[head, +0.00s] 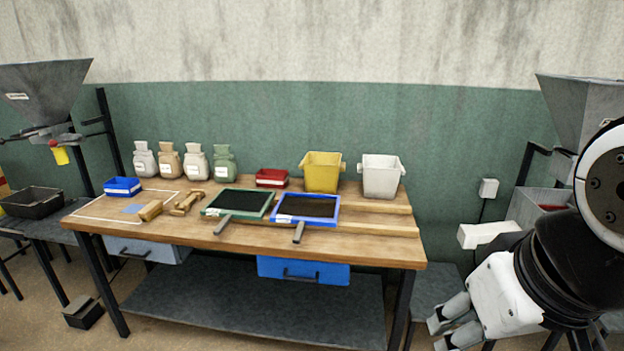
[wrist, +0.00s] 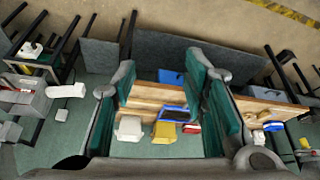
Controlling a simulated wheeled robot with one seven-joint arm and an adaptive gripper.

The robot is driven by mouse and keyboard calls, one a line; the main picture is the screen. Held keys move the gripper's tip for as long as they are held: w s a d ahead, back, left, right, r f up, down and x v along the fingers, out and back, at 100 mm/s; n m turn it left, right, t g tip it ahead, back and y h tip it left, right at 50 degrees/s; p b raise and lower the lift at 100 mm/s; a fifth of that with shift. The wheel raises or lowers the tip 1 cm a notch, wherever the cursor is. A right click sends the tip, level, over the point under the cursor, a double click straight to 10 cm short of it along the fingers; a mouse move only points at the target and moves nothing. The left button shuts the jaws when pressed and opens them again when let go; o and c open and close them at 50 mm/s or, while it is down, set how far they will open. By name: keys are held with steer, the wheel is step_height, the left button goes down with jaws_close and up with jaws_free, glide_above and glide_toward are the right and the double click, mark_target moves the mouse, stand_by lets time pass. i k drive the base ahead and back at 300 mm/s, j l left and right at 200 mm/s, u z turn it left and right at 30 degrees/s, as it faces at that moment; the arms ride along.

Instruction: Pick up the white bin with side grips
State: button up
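The white bin with side grips (head: 381,177) stands upright at the back right of the wooden workbench (head: 340,246), to the right of a yellow bin (head: 322,172). In the wrist view the white bin (wrist: 131,129) shows beside the yellow bin (wrist: 164,133), between my fingers but far beyond them. My gripper (head: 448,331) is at the lower right of the head view, in front of and to the right of the bench, well apart from the bin. In the wrist view its fingers (wrist: 165,82) are spread wide with nothing between them.
Several sacks (head: 168,161) line the bench's back left. A red tray (head: 271,178), a blue tray (head: 123,187), two framed sieves (head: 308,207) and wooden pieces (head: 187,202) also lie there. Hoppers stand on both sides. The bench's front right corner is clear.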

mark_target(381, 173)
steer(key=i+z, duration=0.1)
steer(key=z, duration=0.2)
steer(key=i+j, duration=0.15)
steer(key=i, duration=0.4)
steer(key=i+j+z, duration=0.1)
steer(key=i, duration=0.5)
steer(key=i+j, duration=0.2)
steer(key=i, duration=0.35)
